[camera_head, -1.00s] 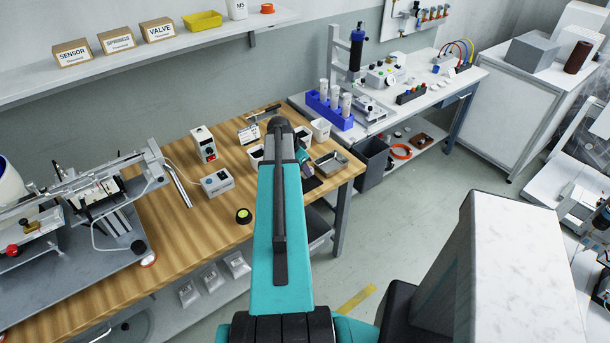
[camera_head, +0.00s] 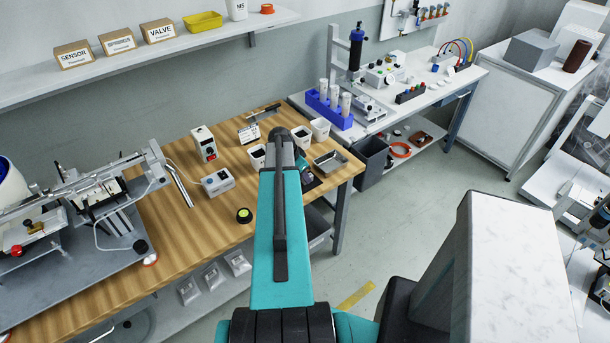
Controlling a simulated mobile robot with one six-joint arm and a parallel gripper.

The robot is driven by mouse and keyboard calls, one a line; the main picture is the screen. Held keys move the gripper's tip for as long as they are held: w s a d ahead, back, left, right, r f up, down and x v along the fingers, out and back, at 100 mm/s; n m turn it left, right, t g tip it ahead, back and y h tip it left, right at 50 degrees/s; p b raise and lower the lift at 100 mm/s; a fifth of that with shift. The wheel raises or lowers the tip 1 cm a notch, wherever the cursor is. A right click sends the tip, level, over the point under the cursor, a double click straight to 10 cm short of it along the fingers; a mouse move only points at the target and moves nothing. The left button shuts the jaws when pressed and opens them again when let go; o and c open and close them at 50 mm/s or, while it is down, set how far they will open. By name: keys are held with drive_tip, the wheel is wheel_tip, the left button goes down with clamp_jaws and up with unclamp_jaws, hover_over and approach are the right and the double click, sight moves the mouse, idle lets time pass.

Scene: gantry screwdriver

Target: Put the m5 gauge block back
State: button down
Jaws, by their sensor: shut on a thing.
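I cannot make out the m5 gauge block in the head view. My teal and grey arm stands in front of the wooden bench (camera_head: 200,240) and hides part of it. A small teal and dark part, likely my wrist, shows just right of the arm beside the metal tray (camera_head: 331,162). My gripper's fingers are hidden behind the arm, so neither they nor anything between them shows. A white container marked M5 (camera_head: 237,9) stands on the wall shelf.
White bins (camera_head: 303,138), a small sign (camera_head: 249,133), a red-buttoned box (camera_head: 204,143) and a grey box (camera_head: 217,182) stand on the bench. A yellow-topped black disc (camera_head: 244,215) lies nearer. A metal rig (camera_head: 95,195) fills the left. Bare wood lies between.

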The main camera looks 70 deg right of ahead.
drive_tip(key=c, duration=1.7)
unclamp_jaws()
drive_tip(key=shift+r, duration=0.15)
drive_tip(key=shift+b+v, duration=1.4)
drive_tip(key=shift+v, duration=4.55)
drive_tip(key=shift+w+a, duration=0.1)
